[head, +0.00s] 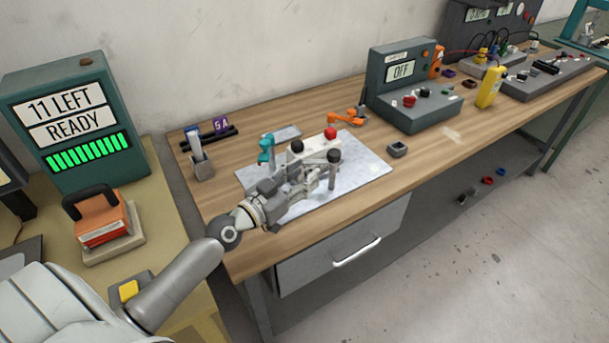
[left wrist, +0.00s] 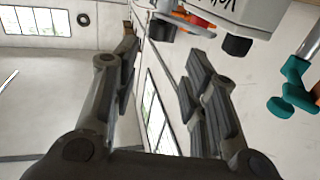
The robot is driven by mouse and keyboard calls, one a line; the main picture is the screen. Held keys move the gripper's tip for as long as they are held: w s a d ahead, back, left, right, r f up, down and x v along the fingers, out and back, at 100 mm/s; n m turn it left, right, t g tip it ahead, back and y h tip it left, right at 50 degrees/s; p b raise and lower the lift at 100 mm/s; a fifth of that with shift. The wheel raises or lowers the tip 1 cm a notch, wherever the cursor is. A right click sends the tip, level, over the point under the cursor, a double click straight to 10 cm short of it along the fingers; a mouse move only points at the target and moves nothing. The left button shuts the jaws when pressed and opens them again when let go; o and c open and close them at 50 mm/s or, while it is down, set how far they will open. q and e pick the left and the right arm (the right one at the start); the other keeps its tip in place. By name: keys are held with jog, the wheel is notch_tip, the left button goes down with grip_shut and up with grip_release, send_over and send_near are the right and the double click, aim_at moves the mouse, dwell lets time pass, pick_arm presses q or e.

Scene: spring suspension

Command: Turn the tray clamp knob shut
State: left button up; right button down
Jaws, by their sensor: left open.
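On the workbench lies a pale grey tray plate (head: 362,166). It bears a black-topped post (head: 334,158), a black knob (head: 297,147), a red knob (head: 330,133) and a teal clamp (head: 265,148). I cannot tell for sure which is the tray clamp knob. My left gripper (head: 318,168) is over the tray, close beside the black-topped post, partly hiding the fittings behind it. In the left wrist view its two fingers (left wrist: 165,80) stand apart with nothing held between them. A white block (left wrist: 245,12), a black knob (left wrist: 237,45) and the teal clamp (left wrist: 290,92) show beyond.
An orange clamp (head: 348,117) stands at the tray's back edge. A small grey block (head: 397,149) lies right of the tray. A pen holder (head: 202,168) stands left. A green console reading OFF (head: 415,100) stands farther right. A drawer handle (head: 357,252) is below the bench edge.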

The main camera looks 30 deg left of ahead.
pick_arm(q)
jog(key=shift+s+a+f+m+y, duration=0.25)
jog(key=shift+a+m+y, duration=0.15)
jog(key=shift+a, duration=0.15)
jog(key=c, duration=0.4)
jog(key=shift+s+a+r+m+t+y, duration=0.1)
jog(key=shift+s+a+m+t+y, duration=0.15)
jog(key=shift+a+y, duration=0.2)
jog(key=c, duration=0.3)
jog(key=shift+s+a+m, duration=0.15)
jog(key=shift+a+m, duration=0.15)
jog(key=shift+m, duration=0.15)
grip_shut()
jog(key=s+d+f+m+h, duration=0.25)
jog(key=s+m, duration=0.45)
jog(key=m, duration=0.9)
jog(key=shift+y, duration=0.4)
jog(key=x, duration=0.8)
jog(key=a+p+x, duration=0.1)
jog(key=x, duration=0.3)
jog(key=shift+w+a+f, duration=0.15)
jog(key=shift+f, duration=0.25)
jog(key=shift+w+a, duration=0.4)
jog(key=shift+w, duration=0.2)
